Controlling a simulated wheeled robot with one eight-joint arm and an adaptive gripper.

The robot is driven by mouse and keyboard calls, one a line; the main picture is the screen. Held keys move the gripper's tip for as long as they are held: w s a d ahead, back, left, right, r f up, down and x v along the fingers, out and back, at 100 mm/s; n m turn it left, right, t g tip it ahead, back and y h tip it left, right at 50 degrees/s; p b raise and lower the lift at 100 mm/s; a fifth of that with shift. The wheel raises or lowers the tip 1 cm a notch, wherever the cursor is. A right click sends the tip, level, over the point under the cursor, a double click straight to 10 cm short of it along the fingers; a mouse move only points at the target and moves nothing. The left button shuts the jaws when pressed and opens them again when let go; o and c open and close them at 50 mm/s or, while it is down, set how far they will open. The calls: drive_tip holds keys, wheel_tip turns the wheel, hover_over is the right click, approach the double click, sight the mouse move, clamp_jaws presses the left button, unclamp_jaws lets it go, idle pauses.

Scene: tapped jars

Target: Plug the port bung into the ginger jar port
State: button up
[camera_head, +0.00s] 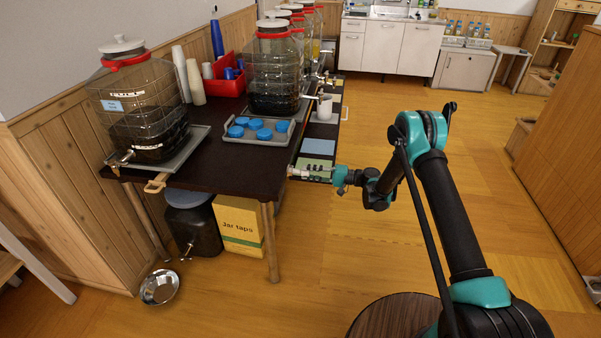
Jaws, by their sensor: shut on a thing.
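My gripper (296,171) is at the end of my outstretched arm, beside the right edge of the dark table. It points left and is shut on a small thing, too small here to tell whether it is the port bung. A large glass jar (140,95) with a white lid, red collar, dark contents and a metal tap stands at the table's near left. A second dark-filled jar (272,75) stands farther back. I cannot read the jar labels, so I cannot tell which is the ginger jar. No open port shows clearly.
The dark table (215,165) also bears a tray (238,135) of blue lids, a red bin (226,85) and stacked cups (189,76). Below are a dark tapped jar (192,225), a yellow box (240,226) and a metal bowl (160,287).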

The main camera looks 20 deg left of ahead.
clamp_jaws()
drive_tip(key=shift+w+d, duration=0.15)
drive_tip(key=shift+d, duration=0.2)
idle(0.4)
drive_tip(key=shift+v, duration=1.05)
drive_tip(key=v, duration=0.6)
drive_tip(key=shift+d, duration=0.15)
